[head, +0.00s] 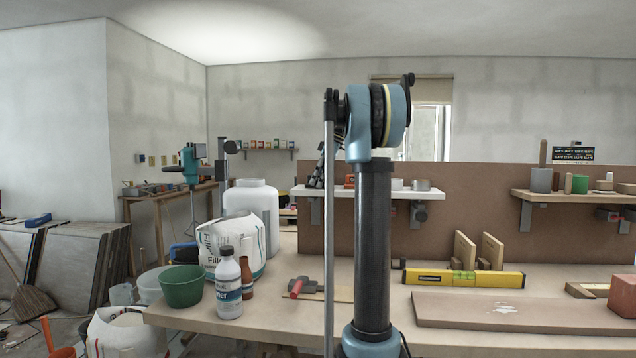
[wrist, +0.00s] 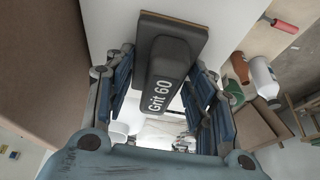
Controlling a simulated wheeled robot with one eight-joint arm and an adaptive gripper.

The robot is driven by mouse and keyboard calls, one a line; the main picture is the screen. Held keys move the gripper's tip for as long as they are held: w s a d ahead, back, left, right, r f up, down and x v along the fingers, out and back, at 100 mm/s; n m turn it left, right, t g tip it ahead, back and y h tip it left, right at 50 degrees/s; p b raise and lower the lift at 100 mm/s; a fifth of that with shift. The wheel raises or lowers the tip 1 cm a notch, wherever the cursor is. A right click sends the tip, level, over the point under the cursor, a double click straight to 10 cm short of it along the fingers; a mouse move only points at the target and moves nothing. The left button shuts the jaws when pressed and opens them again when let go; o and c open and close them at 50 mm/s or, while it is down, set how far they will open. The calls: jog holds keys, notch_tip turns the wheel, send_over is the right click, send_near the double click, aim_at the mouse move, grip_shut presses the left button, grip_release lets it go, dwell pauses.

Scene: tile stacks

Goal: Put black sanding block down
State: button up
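The black sanding block (wrist: 168,60), marked "Grit 60" and with a brown edge, shows in the wrist view. It sits between the two fingers of my gripper (wrist: 165,72), which flank it closely on both sides. The fingers look shut on it. Behind the block is a white surface, likely the white shelf (head: 425,194); whether the block touches it I cannot tell. In the head view my gripper (head: 318,172) is partly hidden behind my arm, near the shelf's left end, and I cannot make out the block there.
The shelf also holds small items. Below it on the workbench (head: 265,318) are a hammer (head: 302,287), a white bottle (head: 228,283), a green bowl (head: 181,286), a filler bag (head: 230,250), and a yellow level (head: 463,278). A brown board (head: 350,215) stands behind the shelf.

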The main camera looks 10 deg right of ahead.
jog(key=o, duration=0.3)
jog(key=shift+o, duration=0.2)
jog(key=v, duration=1.2)
jog(key=shift+a+r, duration=0.1)
